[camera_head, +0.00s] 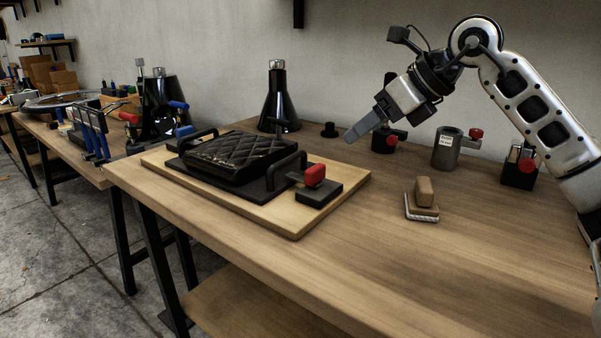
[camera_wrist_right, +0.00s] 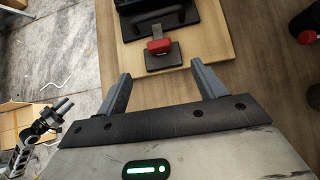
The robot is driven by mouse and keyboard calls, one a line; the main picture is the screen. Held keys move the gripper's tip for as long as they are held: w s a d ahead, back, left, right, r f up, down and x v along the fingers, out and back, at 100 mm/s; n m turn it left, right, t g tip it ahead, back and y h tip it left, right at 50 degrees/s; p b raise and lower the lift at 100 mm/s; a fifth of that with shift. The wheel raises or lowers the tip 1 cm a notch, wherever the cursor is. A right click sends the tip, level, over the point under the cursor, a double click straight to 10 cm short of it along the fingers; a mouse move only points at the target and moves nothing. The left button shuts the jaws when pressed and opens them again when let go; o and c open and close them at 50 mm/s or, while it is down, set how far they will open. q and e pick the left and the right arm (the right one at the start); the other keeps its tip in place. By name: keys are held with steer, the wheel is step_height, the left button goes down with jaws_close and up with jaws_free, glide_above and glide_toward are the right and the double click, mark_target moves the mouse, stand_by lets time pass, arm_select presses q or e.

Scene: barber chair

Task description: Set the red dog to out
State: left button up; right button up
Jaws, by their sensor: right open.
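The red dog (camera_head: 315,175) is a small red block on a black base plate at the right end of the black quilted chair part (camera_head: 240,157), beside a black handle (camera_head: 287,168). In the right wrist view the red dog (camera_wrist_right: 159,46) lies just beyond the fingertips, roughly centred between them. My right gripper (camera_head: 362,130) is open and empty, above and behind the red dog on its right side, not touching it. It also shows in the wrist view (camera_wrist_right: 160,72). My left gripper (camera_wrist_right: 62,112) shows small at the left of the wrist view, away from the bench.
The chair part sits on a pale board (camera_head: 275,220) on the wooden bench (camera_head: 450,270). A brown block with a brush-like base (camera_head: 423,199) stands to the right. A grey cylinder (camera_head: 447,149) and a black conical stand (camera_head: 278,100) are behind. The right front bench is clear.

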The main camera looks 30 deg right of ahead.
mark_target(316, 167)
arm_select(q)
steer(key=shift+s+d+f, duration=0.1)
steer(key=shift+s+f, duration=0.1)
steer(key=shift+s, duration=0.05)
arm_select(e)
steer(key=x, duration=1.5)
steer(key=shift+s+a+f, duration=0.15)
steer(key=shift+a, duration=0.05)
steer(key=shift+c, duration=0.3)
